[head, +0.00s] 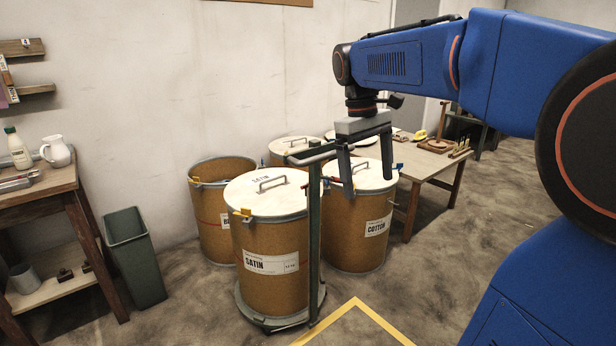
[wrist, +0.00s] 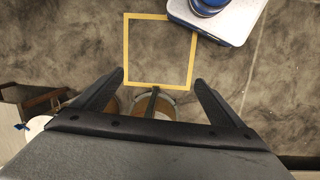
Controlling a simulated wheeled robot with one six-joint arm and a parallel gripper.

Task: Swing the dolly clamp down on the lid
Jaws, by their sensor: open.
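The SATIN drum (head: 268,245) stands on a round grey-green dolly (head: 262,319) and has a pale lid (head: 245,194) with a wire handle. The dolly's upright post (head: 314,240) rises at the drum's right side. A short grey bar (head: 312,154) at the post's top is above the lid, apart from it; I cannot tell clearly whether this is the clamp. My gripper (head: 367,190) is open and points down, right of the post top, in front of the COTTON drum. In the wrist view its fingers (wrist: 160,78) are spread with nothing between them; the post (wrist: 153,103) shows below.
The COTTON drum (head: 358,232) stands close right, another drum (head: 212,222) behind left. A table (head: 432,163) with tools is at the right. A bin (head: 134,258) and a wooden bench (head: 38,200) are at the left. A yellow floor outline (head: 358,303) marks bare floor in front.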

